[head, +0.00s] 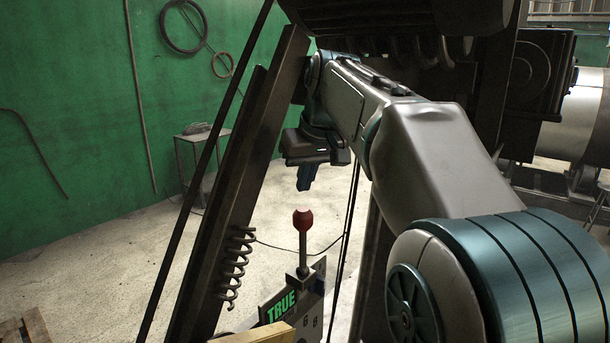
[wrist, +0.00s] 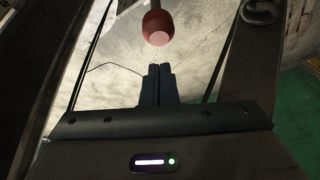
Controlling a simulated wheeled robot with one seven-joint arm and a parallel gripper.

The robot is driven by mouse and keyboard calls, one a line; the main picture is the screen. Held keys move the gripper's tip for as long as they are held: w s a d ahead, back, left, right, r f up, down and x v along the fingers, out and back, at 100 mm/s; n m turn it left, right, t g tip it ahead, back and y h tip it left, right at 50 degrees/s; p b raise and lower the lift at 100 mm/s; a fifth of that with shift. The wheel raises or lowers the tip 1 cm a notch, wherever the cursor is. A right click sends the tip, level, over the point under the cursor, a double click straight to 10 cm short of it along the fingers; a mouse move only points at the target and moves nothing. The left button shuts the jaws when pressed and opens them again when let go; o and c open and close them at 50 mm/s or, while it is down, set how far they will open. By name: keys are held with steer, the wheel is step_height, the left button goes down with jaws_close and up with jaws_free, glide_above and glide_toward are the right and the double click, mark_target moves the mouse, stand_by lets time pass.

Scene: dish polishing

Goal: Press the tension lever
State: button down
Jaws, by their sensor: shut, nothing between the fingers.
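The tension lever has a red knob (head: 303,219) on a thin metal shaft (head: 303,252). It stands nearly upright from a metal base at the bottom middle of the head view, next to a panel with green "TRUE" lettering (head: 281,306). My gripper (head: 304,187) points down just above the knob in the head view, with a small gap showing. In the wrist view the dark fingers (wrist: 157,71) are shut together and empty. The red knob (wrist: 158,27) appears beyond their tips, apart from them in the picture. The lever's base is outside the wrist view.
A slanted dark steel beam (head: 240,190) with a coil spring (head: 236,267) stands left of the lever. Thin cables run close by on both sides. A wooden piece (head: 255,335) lies in front of the panel. A small table (head: 195,165) stands by the green wall.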

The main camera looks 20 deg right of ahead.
steer(key=p+x, duration=0.1)
steer(key=x, duration=0.5)
steer(key=shift+f, duration=0.35)
steer(key=shift+w+f+b, duration=0.1)
steer(key=shift+b, duration=0.2)
